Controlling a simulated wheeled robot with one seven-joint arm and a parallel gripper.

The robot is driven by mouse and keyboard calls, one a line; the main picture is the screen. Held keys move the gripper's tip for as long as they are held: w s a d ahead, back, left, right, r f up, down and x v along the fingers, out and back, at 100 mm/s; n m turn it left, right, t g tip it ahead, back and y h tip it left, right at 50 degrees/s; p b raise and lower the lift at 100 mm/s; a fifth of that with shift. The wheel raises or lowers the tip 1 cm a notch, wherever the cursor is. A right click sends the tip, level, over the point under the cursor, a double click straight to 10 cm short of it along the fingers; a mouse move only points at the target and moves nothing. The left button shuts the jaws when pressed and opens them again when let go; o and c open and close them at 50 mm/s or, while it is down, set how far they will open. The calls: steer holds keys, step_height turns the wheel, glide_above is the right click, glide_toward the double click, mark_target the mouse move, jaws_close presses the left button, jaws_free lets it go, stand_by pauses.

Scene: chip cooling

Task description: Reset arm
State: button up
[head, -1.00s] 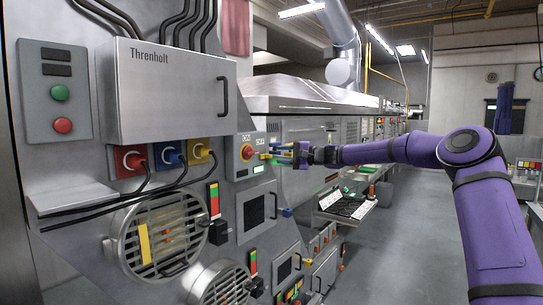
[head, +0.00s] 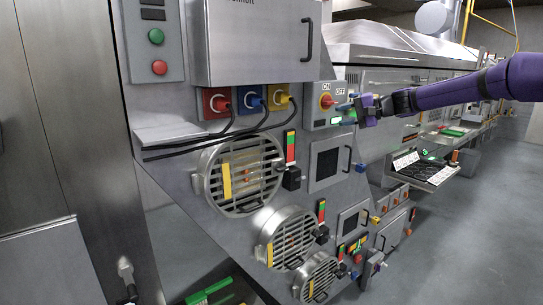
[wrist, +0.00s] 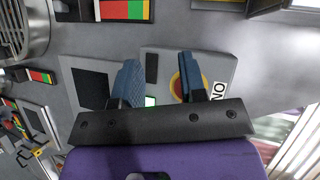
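My gripper (head: 346,114) is at the end of the purple arm, in front of the machine's grey switch box. In the wrist view its two blue-padded fingers (wrist: 160,80) stand apart with nothing between them. The switch box (head: 313,121) carries a red rotary knob (head: 326,102) on a yellow base, with ON and OFF labels. In the wrist view the knob (wrist: 176,86) is partly hidden behind one finger. I cannot tell whether that finger touches it.
The machine front holds red, blue and yellow plugs (head: 248,98) with cables, round grilles (head: 240,174), and green and red buttons (head: 156,37). A keypad tray (head: 419,170) juts out at right. The floor (head: 470,235) at right is clear.

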steer(key=s+a+f+n+g+h, duration=0.1)
steer(key=s+a+n+h, duration=0.2)
steer(key=s, duration=0.7)
steer(key=s+a+f+n+g+h, duration=0.15)
steer(key=s+a+h, duration=0.3)
steer(key=s, duration=0.55)
steer(key=s+d+h, duration=0.3)
steer(key=s+d, duration=0.3)
steer(key=s, duration=1)
steer(key=s+d+f+t+h, duration=0.1)
steer(key=s+d+h, duration=0.2)
steer(key=s+d, duration=0.4)
steer(key=s, duration=0.8)
steer(key=shift+s+d+m, duration=0.2)
steer(key=shift+s+m, duration=0.15)
steer(key=shift+s, duration=0.05)
steer(key=shift+o, duration=0.4)
steer(key=shift+t, duration=0.25)
